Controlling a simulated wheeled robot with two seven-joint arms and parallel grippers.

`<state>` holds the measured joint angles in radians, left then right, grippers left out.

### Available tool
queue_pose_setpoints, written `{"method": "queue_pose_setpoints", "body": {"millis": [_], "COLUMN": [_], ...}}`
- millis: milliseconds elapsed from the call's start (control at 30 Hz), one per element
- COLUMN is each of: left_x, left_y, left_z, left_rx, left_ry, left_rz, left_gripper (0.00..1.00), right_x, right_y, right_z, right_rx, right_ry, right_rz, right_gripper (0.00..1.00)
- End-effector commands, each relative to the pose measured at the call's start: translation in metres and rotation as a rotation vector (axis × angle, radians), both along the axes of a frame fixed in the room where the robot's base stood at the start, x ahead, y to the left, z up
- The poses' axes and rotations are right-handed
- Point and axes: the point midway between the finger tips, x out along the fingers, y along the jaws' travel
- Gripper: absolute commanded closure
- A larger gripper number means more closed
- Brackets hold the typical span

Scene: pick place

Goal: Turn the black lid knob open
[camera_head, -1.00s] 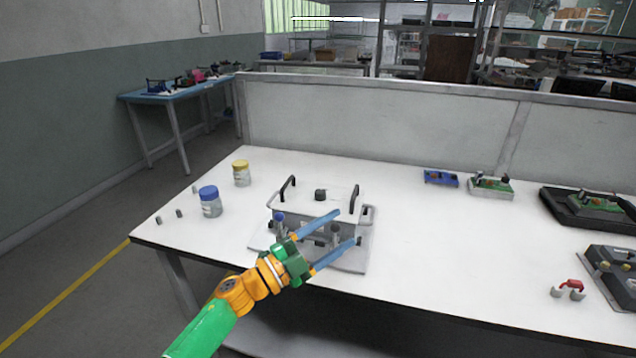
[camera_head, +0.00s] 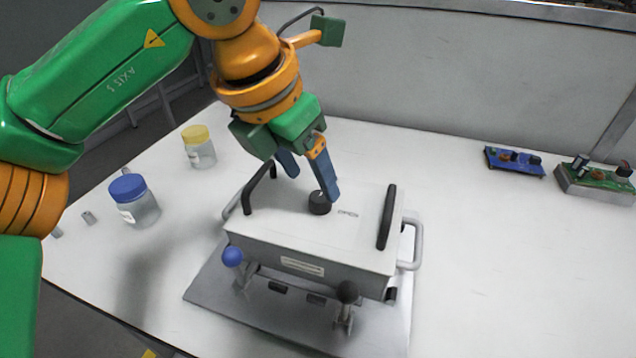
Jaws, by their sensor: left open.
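The black lid knob (camera_head: 319,203) sits on top of the white lidded box (camera_head: 370,215), near the middle of the lid. The box has two black handles (camera_head: 387,217) and stands on a grey base plate (camera_head: 215,290). My left gripper (camera_head: 308,180) is open and points down at the knob from above. One blue finger reaches down beside the knob's upper right side. The other finger is higher, to the left and behind. I cannot tell whether either finger touches the knob. My right gripper is not in view.
A blue-capped jar (camera_head: 140,208) and a yellow-capped jar (camera_head: 200,150) stand left of the box. A blue-knobbed lever (camera_head: 232,257) and a black-knobbed lever (camera_head: 347,292) are at the box's front. Circuit boards (camera_head: 515,162) lie at the back right. The table right of the box is clear.

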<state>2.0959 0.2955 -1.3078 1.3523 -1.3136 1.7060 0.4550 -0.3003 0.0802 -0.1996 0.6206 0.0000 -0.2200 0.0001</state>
Motion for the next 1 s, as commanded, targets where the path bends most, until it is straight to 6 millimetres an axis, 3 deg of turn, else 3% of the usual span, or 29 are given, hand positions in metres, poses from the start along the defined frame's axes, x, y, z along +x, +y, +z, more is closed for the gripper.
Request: {"method": "queue_pose_setpoints", "body": {"millis": [100, 200, 467, 500, 700, 767, 1000], "left_x": [0.006, 0.010, 0.012, 0.012, 0.012, 0.012, 0.012], "left_y": [-0.006, -0.010, -0.012, -0.012, -0.012, -0.012, -0.012], "left_z": [-0.024, -0.035, -0.039, -0.039, -0.038, -0.038, -0.038], "left_rx": [-0.001, -0.003, -0.005, -0.006, -0.006, -0.006, -0.007], "left_ry": [0.004, 0.003, 0.002, 0.003, 0.003, 0.003, 0.002], "left_rz": [-0.002, -0.002, -0.002, -0.003, -0.003, -0.003, -0.017], "left_gripper": [0.30, 0.30, 0.30, 0.33, 0.87, 1.00, 1.00], "right_x": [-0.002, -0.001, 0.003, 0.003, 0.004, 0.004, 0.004], "right_y": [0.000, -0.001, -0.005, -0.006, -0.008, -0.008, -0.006], "right_z": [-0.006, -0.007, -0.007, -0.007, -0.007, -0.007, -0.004], "right_rx": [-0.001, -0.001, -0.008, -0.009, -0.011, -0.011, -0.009], "right_ry": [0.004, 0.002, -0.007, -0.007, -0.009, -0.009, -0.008], "right_rz": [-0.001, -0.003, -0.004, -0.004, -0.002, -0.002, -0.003], "right_gripper": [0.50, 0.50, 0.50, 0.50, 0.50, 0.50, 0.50]}}
